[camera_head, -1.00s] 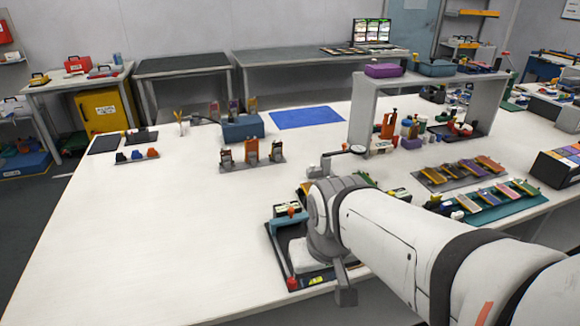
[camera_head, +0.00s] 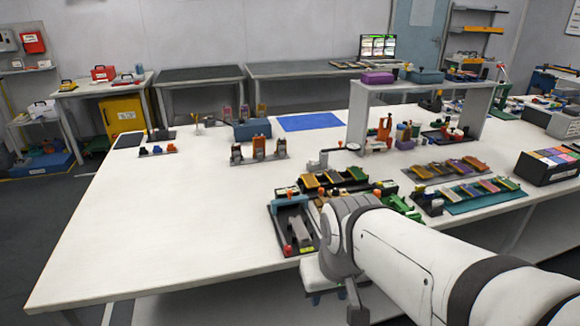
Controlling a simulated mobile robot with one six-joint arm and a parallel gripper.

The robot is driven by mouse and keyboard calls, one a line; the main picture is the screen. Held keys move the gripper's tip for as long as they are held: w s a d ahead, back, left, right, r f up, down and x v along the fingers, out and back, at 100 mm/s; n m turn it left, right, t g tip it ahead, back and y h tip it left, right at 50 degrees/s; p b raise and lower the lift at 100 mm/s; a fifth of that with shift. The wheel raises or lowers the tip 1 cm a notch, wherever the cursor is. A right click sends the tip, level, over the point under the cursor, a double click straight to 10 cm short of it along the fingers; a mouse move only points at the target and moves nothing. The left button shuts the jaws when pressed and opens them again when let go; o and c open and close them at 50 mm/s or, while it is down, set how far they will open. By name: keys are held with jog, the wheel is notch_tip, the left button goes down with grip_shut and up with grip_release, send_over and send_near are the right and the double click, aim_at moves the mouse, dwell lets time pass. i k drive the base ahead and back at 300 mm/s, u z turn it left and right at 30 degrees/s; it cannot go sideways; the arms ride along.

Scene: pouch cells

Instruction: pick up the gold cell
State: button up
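My gripper (camera_head: 355,298) is at the end of my white arm, low at the front edge of the table, apart from every cell. Only a grey finger-like part shows, so its opening cannot be judged. Gold-yellow flat pieces that look like cells show in several places. One (camera_head: 311,182) is in the dark holder just behind my wrist. Another (camera_head: 438,169) lies on the grey rack (camera_head: 410,172) at the right, beside purple and orange ones. More lie on the teal mat (camera_head: 516,197). I cannot tell which one is the gold cell.
A dark tray (camera_head: 273,238) with a grey block stands at the table's front edge, left of my wrist. Upright coloured units stand on a grey base (camera_head: 270,160). A white shelf (camera_head: 357,118) stands at the back right.

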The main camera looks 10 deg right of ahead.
aim_at(310, 181)
jog(key=u, duration=0.15)
jog(key=i, duration=0.9)
jog(key=z, duration=0.05)
